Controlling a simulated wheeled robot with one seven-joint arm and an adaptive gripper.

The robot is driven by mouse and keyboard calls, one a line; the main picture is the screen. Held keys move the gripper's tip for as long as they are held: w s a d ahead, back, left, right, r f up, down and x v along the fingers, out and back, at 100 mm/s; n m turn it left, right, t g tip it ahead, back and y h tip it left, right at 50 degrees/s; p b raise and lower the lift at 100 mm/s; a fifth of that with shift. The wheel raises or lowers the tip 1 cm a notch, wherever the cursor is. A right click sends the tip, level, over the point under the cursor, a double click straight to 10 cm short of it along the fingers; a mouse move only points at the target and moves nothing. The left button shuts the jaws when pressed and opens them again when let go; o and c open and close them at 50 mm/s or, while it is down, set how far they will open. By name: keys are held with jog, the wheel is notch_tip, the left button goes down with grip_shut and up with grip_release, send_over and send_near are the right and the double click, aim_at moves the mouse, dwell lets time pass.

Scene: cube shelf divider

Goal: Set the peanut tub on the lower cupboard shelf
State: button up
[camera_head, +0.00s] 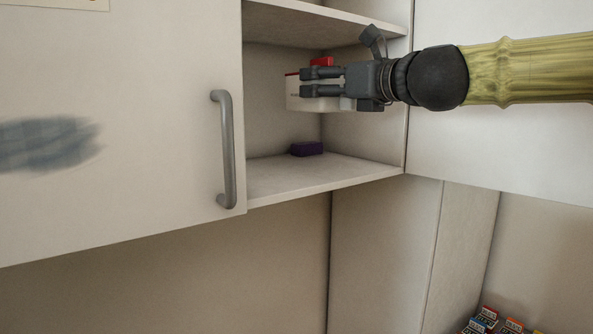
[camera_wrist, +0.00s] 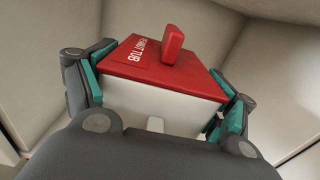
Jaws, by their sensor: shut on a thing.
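The peanut tub (camera_wrist: 160,110) has a white body and a red lid with a red knob and white lettering. In the head view the tub (camera_head: 306,102) is held upright in the cupboard opening, clear above the lower shelf (camera_head: 285,180), and partly hidden by my gripper (camera_head: 322,82). The upper shelf (camera_head: 320,22) is above them.
A small dark purple block (camera_head: 307,149) lies on the lower shelf, below the tub. A closed cupboard door (camera_head: 120,110) with a grey handle (camera_head: 226,150) is at the left. Several small boxes (camera_head: 490,320) sit at the bottom right. The front of the lower shelf is bare.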

jog(key=shift+s+d+f+b, duration=0.3)
jog(key=shift+s+b, duration=0.15)
jog(key=shift+s, duration=0.15)
jog(key=shift+f+b, duration=0.35)
notch_tip(320, 180, down, 7)
jog(key=b, duration=0.7)
jog(key=w+p, duration=0.1)
jog(key=w, duration=0.4)
jog(key=w+f+p, duration=0.1)
jog(key=w+p, duration=0.1)
jog(key=w, duration=0.4)
jog(key=w+p, duration=0.1)
jog(key=w, duration=0.4)
jog(key=shift+w+a+f, duration=0.25)
jog(key=shift+a+f, duration=0.1)
notch_tip(320, 180, down, 4)
jog(key=shift+r+p, duration=0.25)
jog(key=shift+p, duration=0.5)
jog(key=shift+f, duration=0.15)
